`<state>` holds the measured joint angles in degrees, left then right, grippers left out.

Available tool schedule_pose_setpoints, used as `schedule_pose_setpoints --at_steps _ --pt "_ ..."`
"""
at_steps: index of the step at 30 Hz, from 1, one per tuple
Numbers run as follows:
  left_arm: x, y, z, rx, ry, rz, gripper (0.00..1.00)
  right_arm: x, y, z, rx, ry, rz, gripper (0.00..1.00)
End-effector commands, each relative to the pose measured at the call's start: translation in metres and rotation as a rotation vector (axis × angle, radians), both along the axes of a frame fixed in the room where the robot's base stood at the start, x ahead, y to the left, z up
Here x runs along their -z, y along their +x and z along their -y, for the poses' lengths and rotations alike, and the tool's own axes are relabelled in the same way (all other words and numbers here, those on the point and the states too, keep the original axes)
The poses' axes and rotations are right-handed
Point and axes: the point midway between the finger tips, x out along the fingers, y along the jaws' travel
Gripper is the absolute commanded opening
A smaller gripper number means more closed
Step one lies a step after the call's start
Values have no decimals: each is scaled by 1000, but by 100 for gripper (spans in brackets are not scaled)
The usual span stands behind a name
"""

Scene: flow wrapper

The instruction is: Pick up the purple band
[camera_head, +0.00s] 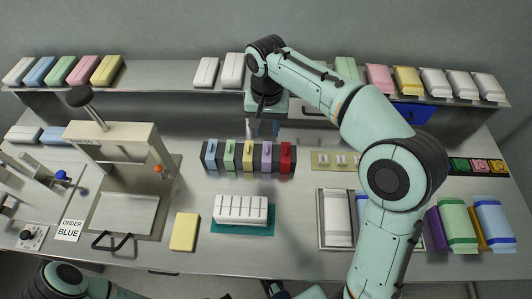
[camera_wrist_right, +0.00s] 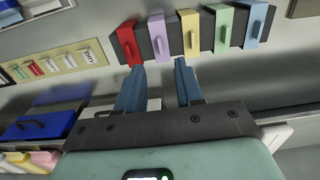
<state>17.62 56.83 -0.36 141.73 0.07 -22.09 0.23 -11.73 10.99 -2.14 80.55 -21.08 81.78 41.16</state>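The purple band (camera_head: 266,158) stands in a dark rack (camera_head: 258,172) between the yellow band (camera_head: 248,157) and the red band (camera_head: 287,157). In the right wrist view the purple band (camera_wrist_right: 158,36) lies just beyond the fingertips, roughly in line with the gap between them. My right gripper (camera_head: 263,129) is open and empty, behind the rack in the head view. Its two blue fingers also show in the right wrist view (camera_wrist_right: 160,68), apart from the band. Part of my left arm shows at the bottom left of the head view; its finger state is unclear.
A green band (camera_head: 230,156) and a blue band (camera_head: 211,155) fill the rack's left side. A labelled beige strip (camera_head: 334,160) lies right of it. A white block on a teal tray (camera_head: 243,227) stands in front. A press (camera_head: 112,145) stands left. A shelf (camera_head: 160,101) with blocks runs behind.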

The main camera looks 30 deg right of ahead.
Motion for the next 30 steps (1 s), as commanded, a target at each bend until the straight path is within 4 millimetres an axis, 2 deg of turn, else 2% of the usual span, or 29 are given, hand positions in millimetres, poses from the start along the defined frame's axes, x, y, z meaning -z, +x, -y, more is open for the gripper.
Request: schedule_pose_setpoints --at_steps 1,3,10,18,27,28,30 --pt "4 -1 0 0 0 -1 43 11 -1 0 1 0 -4 36" --pt "5 -1 0 0 1 -1 43 20 0 0 1 -1 -3 36" --pt "8 -2 0 1 0 -2 43 36 0 1 1 0 -1 36" --pt "15 -2 0 0 0 1 43 75 0 3 0 0 -1 36" --pt "15 -1 0 -1 0 3 43 80 0 3 1 0 0 36" --pt "15 -1 0 -1 0 3 43 80 0 3 1 0 0 33" --pt "15 -1 0 -1 0 3 43 80 0 2 0 0 0 10"
